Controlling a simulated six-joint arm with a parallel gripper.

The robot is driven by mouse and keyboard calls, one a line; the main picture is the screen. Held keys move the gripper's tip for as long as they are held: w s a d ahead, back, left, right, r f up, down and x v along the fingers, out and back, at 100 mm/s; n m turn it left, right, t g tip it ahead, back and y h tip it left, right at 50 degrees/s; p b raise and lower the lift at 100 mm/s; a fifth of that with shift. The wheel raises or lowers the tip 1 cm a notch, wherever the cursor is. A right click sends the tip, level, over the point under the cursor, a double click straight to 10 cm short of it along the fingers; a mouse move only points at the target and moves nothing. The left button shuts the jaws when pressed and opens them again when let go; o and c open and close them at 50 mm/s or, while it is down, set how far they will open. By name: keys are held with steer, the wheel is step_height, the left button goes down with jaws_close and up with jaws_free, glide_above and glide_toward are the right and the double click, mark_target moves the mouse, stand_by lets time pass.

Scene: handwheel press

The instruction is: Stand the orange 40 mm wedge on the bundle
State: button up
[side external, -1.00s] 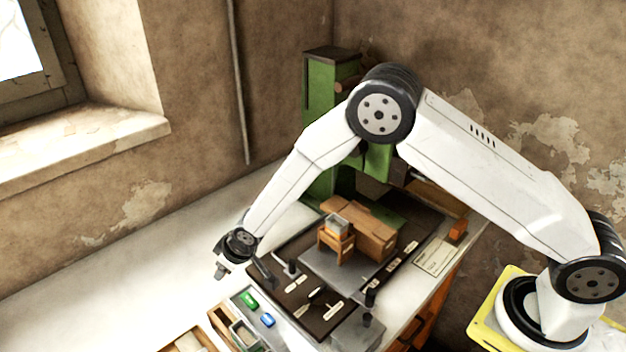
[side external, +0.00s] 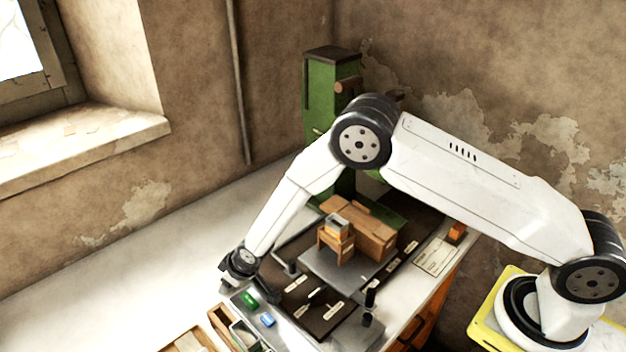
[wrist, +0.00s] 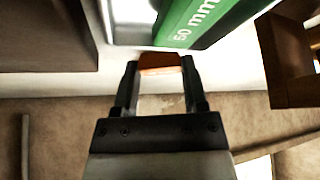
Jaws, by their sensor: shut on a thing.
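In the wrist view an orange piece (wrist: 160,62), taken as the orange 40 mm wedge, sits between my gripper's fingertips (wrist: 160,70), which are shut on it. Only part of it shows. In the side view my gripper (side external: 232,284) is low at the far left end of the grey tray, and the wedge cannot be made out there. A small pale-topped block with an orange-brown side (side external: 337,224) rests on a wooden stand (side external: 335,243) on the grey plate (side external: 330,271); it may be the bundle, but I cannot tell surely.
A green wedge marked 50 mm (wrist: 200,18) is close to my fingers; in the side view it lies in the tray (side external: 249,299) near a blue one (side external: 267,320). Wooden blocks (side external: 372,232) lie beside the stand. The green press (side external: 322,95) rises behind. Open wooden boxes (side external: 222,320) stand in front.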

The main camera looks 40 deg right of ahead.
steer(key=shift+f, duration=0.1)
steer(key=o, duration=1.2)
steer(key=shift+v, duration=6.1)
steer(key=shift+w, duration=0.1)
